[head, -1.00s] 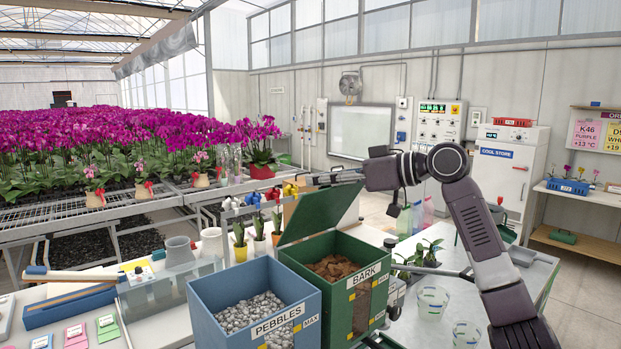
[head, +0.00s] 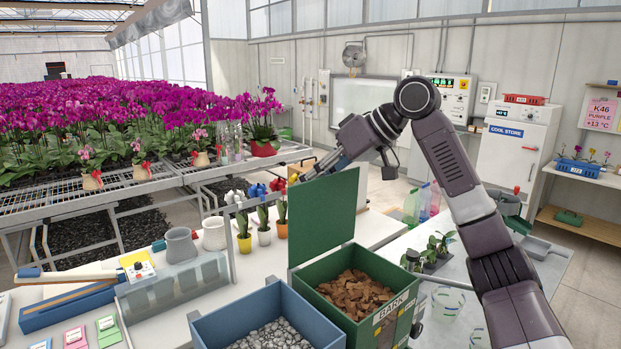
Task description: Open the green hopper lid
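The green hopper (head: 362,335) labelled BARK stands on the bench with brown bark in it. Its green lid (head: 323,219) is raised, standing roughly upright at the hopper's back left edge, and the bark lies uncovered. My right arm comes in from the right and reaches over the hopper. My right gripper (head: 308,172) is at the top left of the lid, at its upper edge. Its fingers are small and partly hidden, so I cannot tell whether they touch the lid or are shut. My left gripper is not in view.
A blue hopper (head: 208,330) of grey pebbles stands left of the green one. Clear cups (head: 447,302) and seedlings (head: 437,248) are on the right bench.

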